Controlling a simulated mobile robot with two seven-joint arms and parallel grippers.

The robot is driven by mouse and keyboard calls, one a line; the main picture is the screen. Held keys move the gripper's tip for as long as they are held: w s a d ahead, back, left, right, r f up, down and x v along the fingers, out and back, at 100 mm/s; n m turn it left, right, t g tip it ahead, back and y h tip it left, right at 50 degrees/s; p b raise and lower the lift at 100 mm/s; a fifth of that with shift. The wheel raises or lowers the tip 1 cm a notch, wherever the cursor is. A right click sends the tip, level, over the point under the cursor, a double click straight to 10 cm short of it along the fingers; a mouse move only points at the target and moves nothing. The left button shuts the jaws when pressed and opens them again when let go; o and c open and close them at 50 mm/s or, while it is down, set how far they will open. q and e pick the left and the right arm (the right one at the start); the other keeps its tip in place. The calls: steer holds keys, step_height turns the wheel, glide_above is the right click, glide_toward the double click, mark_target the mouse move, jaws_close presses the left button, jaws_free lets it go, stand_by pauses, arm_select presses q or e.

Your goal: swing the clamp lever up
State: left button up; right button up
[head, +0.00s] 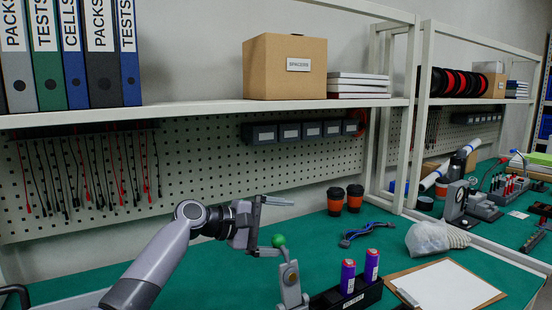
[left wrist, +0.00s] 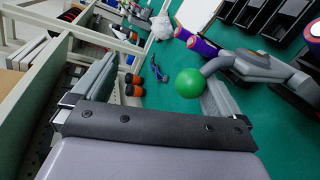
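The clamp lever (head: 290,272) is a grey arm with a green ball knob (head: 279,241) at its upper end, front centre of the head view. My left gripper (head: 284,226) is open. Its upper finger is well above the knob and its lower finger is close by it. In the left wrist view the knob (left wrist: 190,82) shows between the two spread fingers, nearer the right one; I cannot tell whether it touches. The lever (left wrist: 240,65) runs off to the right there. The clamp's lower part is cut off in the head view. My right gripper is not in view.
A black holder (head: 345,296) with purple cells (head: 371,266) stands right of the clamp. A shelf (head: 200,106) overhangs the bench's back.

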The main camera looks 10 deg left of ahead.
arm_select(q)
step_height(320, 180, up, 17)
steer(key=a+t, duration=0.1)
steer(key=shift+w+a+h, duration=0.15)
steer(key=shift+w+h, duration=0.2)
steer(key=shift+h, duration=0.05)
steer(key=shift+f, duration=0.1)
steer(key=shift+n+g+y, duration=0.6)
step_height(320, 180, down, 16)
steer(key=shift+s+r, duration=0.15)
steer(key=shift+r, duration=0.05)
steer(key=shift+c, duration=0.8)
steer(key=shift+s+r, duration=0.15)
steer(key=shift+c, duration=0.9)
steer(key=s+a+p, duration=0.4)
steer(key=a+p, duration=0.2)
steer(key=shift+s+a+r, duration=0.2)
steer(key=shift+s+r, duration=0.05)
steer(key=shift+s, duration=0.05)
